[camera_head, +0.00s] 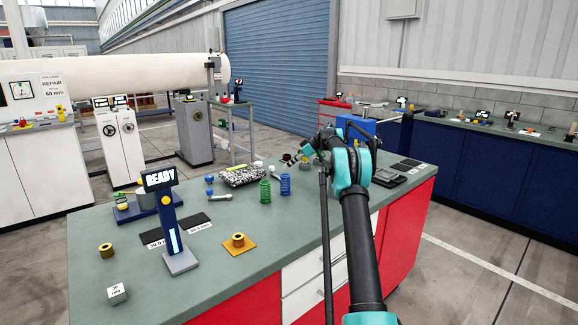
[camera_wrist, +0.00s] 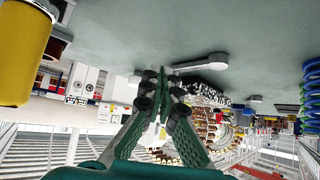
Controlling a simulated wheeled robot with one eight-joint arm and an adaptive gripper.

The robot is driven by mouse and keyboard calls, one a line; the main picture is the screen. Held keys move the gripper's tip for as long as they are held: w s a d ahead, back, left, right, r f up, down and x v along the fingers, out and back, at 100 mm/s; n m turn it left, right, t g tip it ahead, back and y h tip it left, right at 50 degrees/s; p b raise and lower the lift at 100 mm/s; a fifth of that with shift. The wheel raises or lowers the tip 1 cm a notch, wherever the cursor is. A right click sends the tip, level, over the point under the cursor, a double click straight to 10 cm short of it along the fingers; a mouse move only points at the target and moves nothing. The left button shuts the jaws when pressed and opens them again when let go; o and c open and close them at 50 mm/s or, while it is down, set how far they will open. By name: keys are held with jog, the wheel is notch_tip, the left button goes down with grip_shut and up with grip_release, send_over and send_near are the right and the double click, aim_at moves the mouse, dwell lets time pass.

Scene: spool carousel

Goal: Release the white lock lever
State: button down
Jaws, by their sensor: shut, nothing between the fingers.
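A white lever (camera_head: 220,197) with a rounded end lies low at the work table's top, left of the green coil in the head view. A white lever with a round end also shows in the wrist view (camera_wrist: 208,62), beyond my fingertips. I cannot tell for certain whether it is locked or released. My gripper (camera_wrist: 165,78) is shut and empty, its fingertips together in the wrist view. The tips appear apart from the lever, though their depth is hard to judge. In the head view the gripper is small and partly hidden by my arm.
A green coil (camera_head: 265,191) and blue coil (camera_head: 285,184) stand right of the lever. A speckled block (camera_head: 243,175) lies behind it. A READY display post (camera_head: 172,220) and brass spool (camera_head: 238,241) occupy the left. The table's (camera_head: 290,228) front middle is clear.

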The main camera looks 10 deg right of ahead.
jog(key=d+r, duration=0.6)
jog(key=d, duration=0.1)
jog(key=shift+r, duration=0.25)
jog(key=shift+s, duration=0.15)
